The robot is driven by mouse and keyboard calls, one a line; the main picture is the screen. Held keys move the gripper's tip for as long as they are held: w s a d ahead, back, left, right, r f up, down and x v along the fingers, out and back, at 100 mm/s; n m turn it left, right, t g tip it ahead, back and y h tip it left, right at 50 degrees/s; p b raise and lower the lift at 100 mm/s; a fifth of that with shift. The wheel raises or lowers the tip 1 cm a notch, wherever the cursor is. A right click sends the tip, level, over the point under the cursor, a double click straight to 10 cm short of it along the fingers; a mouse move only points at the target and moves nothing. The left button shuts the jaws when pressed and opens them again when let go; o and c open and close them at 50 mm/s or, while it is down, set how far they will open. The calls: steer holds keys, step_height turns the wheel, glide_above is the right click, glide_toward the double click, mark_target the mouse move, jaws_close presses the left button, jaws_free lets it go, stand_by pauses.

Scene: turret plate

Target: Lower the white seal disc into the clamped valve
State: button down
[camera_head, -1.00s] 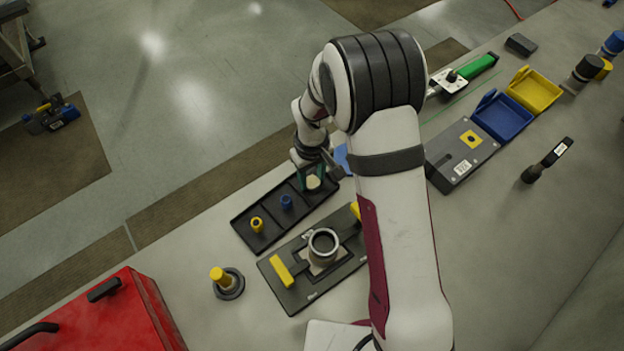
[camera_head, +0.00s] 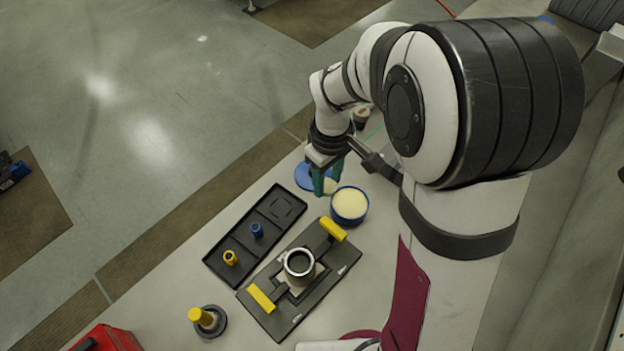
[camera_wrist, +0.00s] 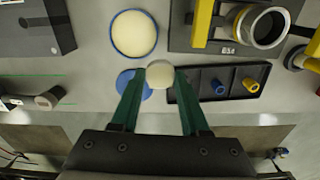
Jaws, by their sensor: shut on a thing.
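My gripper (camera_head: 325,188) is shut on the white seal disc (camera_wrist: 160,72), a pale round piece between the green fingertips. The disc also shows in the head view (camera_head: 330,186), partly hidden by the fingers. I hold it beside the blue dish; its exact height is hard to tell. The valve (camera_head: 287,268) is an upright metal ring with a dark open bore, on a black fixture plate (camera_head: 345,258) between two yellow clamp pieces (camera_head: 262,298). The valve is also at the top right of the wrist view (camera_wrist: 244,24), apart from the gripper.
A blue dish of cream-coloured material (camera_head: 349,219) stands close to the gripper, with a blue lid (camera_head: 303,174) behind. A black tray (camera_head: 240,240) holds a blue and a yellow ring; its far compartment is empty. A yellow-topped post (camera_head: 203,318) and red box (camera_head: 112,338) lie front left.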

steer(key=s+a+r+n, duration=0.3)
steer(key=s+a+r, duration=0.2)
steer(key=s, duration=0.3)
steer(key=shift+n, duration=0.6)
steer(key=shift+s+a+f, duration=0.15)
steer(key=shift+s+f, duration=0.45)
steer(key=shift+s, duration=0.45)
steer(key=shift+s+a+f, duration=0.15)
steer(key=shift+s+f, duration=0.45)
steer(key=shift+s, duration=0.4)
steer(key=shift+s+a+f, duration=0.15)
steer(key=shift+s+f, duration=0.45)
steer(key=shift+s, duration=0.45)
steer(key=shift+f, duration=0.2)
steer(key=shift+f, duration=0.65)
steer(key=shift+f, duration=0.1)
steer(key=shift+f, duration=0.3)
steer(key=shift+f, duration=0.25)
